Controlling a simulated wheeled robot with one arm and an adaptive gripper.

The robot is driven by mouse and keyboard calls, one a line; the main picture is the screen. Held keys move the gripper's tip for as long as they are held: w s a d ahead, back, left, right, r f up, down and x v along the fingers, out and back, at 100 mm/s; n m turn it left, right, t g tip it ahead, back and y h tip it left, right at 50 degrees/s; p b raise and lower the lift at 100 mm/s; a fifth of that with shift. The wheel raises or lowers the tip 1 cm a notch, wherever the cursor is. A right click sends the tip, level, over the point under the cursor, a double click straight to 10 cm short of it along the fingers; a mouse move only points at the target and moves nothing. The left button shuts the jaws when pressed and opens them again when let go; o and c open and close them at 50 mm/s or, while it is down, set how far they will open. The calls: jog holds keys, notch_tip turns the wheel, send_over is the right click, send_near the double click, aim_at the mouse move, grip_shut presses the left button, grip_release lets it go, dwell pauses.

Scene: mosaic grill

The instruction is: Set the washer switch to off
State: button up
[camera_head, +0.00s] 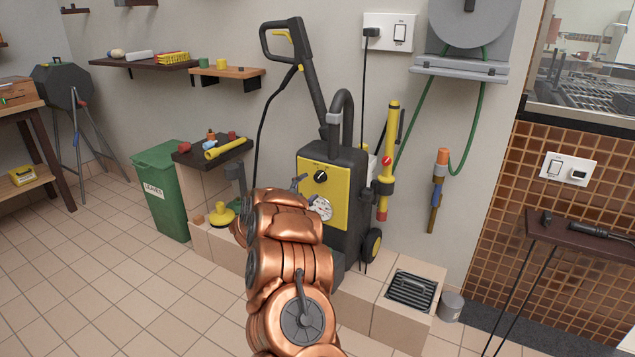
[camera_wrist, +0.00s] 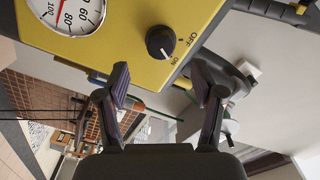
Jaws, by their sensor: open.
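The pressure washer (camera_head: 332,165) has a yellow front panel and stands upright on a tiled ledge against the wall. Its black round switch knob (camera_head: 320,176) is on the upper part of the panel. In the wrist view the knob (camera_wrist: 160,42) has OFF and ON printed beside it, and its white mark appears to point towards ON. My gripper (camera_wrist: 163,84) is open and empty, its two fingers spread below the knob in that view, apart from it. In the head view my gripper (camera_head: 299,184) is small, just left of the knob and partly hidden by my copper arm.
A white pressure gauge (camera_head: 321,207) sits below the knob. The washer's black handle and hose (camera_head: 343,105) rise above the panel. A yellow lance (camera_head: 388,150) stands at its right. A dark shelf (camera_head: 212,150) with small items and a green bin (camera_head: 163,190) are at left.

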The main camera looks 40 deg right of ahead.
aim_at(318, 179)
jog(key=shift+b+x, duration=0.3)
jog(key=shift+x, duration=3.15)
jog(key=c, duration=1.1)
